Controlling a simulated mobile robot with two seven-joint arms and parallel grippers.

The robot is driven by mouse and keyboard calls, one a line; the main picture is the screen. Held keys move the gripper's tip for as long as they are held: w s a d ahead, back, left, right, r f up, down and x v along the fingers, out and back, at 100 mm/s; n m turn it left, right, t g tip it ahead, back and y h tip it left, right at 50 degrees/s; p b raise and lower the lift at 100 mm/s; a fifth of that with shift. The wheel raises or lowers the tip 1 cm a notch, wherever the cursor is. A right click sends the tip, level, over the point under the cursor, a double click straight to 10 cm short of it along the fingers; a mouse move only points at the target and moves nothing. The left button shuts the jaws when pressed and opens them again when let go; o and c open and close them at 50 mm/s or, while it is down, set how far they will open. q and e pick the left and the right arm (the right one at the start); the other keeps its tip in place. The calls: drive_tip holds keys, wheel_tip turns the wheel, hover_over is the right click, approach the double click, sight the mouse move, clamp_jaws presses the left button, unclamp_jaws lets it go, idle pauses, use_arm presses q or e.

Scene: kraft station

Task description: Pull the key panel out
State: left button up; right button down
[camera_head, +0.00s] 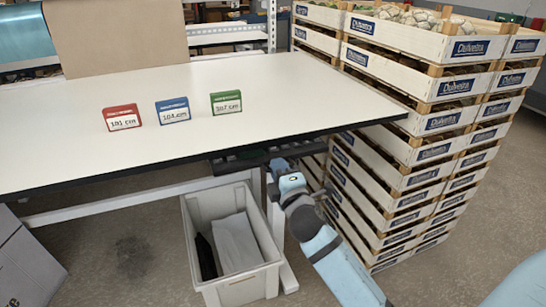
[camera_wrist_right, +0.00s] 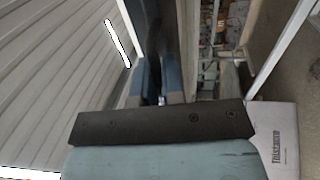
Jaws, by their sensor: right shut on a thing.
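The key panel (camera_head: 232,164) shows as a dark, flat strip under the front edge of the white table (camera_head: 330,90), towards its right end. Its far part is hidden beneath the tabletop. My right gripper (camera_head: 275,164) is at the panel's front edge, with its arm coming up from the lower right. In the right wrist view, the blue-grey fingers of my right gripper (camera_wrist_right: 161,84) are closed on a dark bar that appears to be the panel's edge (camera_wrist_right: 160,30). My left gripper is not in view.
Red (camera_head: 122,117), blue (camera_head: 173,110) and green (camera_head: 226,103) height signs stand on the table. A light grey bin (camera_head: 246,280) is on the floor below. Stacked crates (camera_head: 415,150) stand close at the right. The floor at the front is partly open.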

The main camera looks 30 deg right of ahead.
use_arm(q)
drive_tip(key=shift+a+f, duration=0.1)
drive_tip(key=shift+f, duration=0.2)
use_arm(e)
drive_tip(key=v, duration=0.3)
drive_tip(key=shift+s+r, duration=0.2)
drive_tip(key=shift+s, duration=0.1)
drive_tip(key=c, duration=1.3)
unclamp_jaws()
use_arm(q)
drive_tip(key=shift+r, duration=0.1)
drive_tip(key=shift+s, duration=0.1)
